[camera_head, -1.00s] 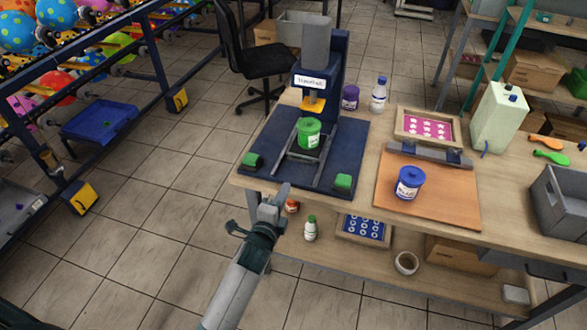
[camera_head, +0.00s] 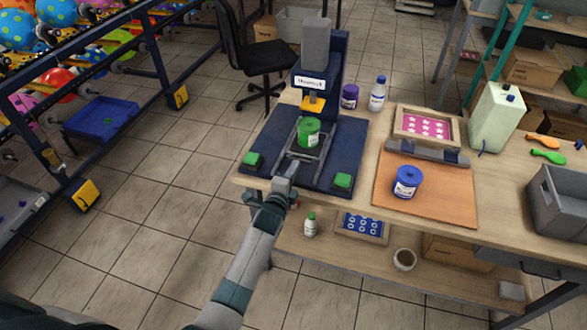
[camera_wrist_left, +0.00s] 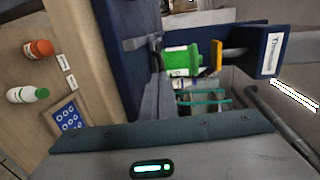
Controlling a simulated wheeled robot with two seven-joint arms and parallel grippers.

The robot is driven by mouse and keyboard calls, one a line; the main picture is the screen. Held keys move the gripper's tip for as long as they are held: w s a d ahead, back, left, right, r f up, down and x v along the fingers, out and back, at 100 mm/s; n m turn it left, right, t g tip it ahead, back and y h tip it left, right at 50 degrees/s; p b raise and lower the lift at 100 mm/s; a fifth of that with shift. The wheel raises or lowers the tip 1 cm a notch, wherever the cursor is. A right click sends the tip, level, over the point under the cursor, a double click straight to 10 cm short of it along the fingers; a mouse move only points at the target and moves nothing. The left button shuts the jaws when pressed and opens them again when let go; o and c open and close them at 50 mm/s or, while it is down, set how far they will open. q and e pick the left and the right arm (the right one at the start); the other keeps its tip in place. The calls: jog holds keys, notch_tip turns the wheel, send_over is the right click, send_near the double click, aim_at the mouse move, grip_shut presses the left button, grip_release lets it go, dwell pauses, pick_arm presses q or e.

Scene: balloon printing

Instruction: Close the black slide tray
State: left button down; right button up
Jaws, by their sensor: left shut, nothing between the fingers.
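The black slide tray (camera_head: 302,156) is a dark frame with rails on the blue base of the press (camera_head: 325,80). A green ink jar (camera_head: 308,131) stands on it, below the yellow part of the press head. My left gripper (camera_head: 287,172) is shut and empty at the front end of the tray; I cannot tell whether it touches. In the left wrist view, the green jar (camera_wrist_left: 180,60) and the tray's rails (camera_wrist_left: 158,97) show sideways. My right gripper is not in view.
Green buttons (camera_head: 343,180) flank the tray on the base. An orange board with a blue-lidded jar (camera_head: 407,181), a pink screen frame (camera_head: 426,126) and bottles (camera_head: 378,93) stand to the right. A lower shelf (camera_head: 325,238) lies under the table's front edge.

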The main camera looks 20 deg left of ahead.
pick_arm(q)
jog(key=w+b, duration=0.2)
jog(key=w, duration=0.2)
jog(key=shift+f, duration=0.15)
jog(key=shift+w, duration=0.15)
jog(key=shift+r, duration=0.35)
